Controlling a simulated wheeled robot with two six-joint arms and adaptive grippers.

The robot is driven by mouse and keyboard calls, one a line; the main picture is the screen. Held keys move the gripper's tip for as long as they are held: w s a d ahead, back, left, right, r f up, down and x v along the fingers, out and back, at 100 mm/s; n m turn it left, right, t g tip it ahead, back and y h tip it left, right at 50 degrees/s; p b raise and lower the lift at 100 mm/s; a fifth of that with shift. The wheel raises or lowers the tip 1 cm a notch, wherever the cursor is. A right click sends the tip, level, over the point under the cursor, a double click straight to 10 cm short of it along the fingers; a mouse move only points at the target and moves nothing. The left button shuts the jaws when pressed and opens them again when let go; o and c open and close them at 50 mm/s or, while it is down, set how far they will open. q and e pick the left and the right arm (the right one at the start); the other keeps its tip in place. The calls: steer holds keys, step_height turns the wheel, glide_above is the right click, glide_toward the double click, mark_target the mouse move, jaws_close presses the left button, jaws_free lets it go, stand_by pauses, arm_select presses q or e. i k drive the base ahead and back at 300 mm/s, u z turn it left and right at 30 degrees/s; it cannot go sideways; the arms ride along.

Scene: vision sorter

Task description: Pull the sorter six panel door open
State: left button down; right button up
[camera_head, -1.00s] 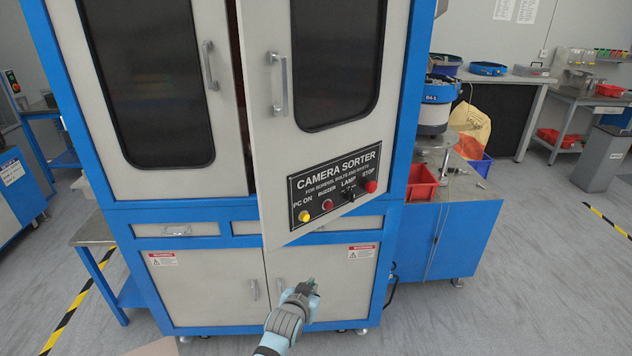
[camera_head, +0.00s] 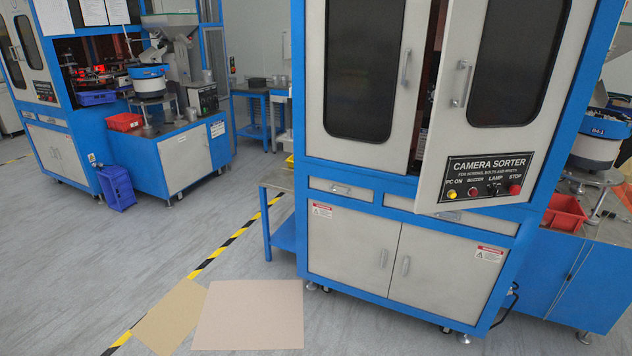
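The sorter (camera_head: 345,172) is a blue-framed cabinet with light grey doors at the right of the head view. Its upper right door (camera_head: 465,50) has a dark window, a metal handle (camera_head: 461,83) and a black "CAMERA SORTER" panel (camera_head: 488,176) with buttons. This door stands ajar, its left edge swung out from the frame, with a dark gap showing the inside. The upper left door (camera_head: 405,120) is shut and has its own handle (camera_head: 404,68). Neither of my grippers is in view, and nothing is seen touching the door.
Lower cabinet doors (camera_head: 350,245) are shut. A side table (camera_head: 275,180) stands left of the sorter. Two flat beige sheets (camera_head: 250,315) show at the bottom. A second machine (camera_head: 75,110) and a blue crate (camera_head: 117,188) stand at the left. Grey floor between is clear.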

mark_target(507, 68)
steer(key=u, duration=0.5)
steer(key=i, duration=1.5)
steer(key=z, duration=1.55)
steer(key=i, duration=0.8)
steer(key=z, duration=0.9)
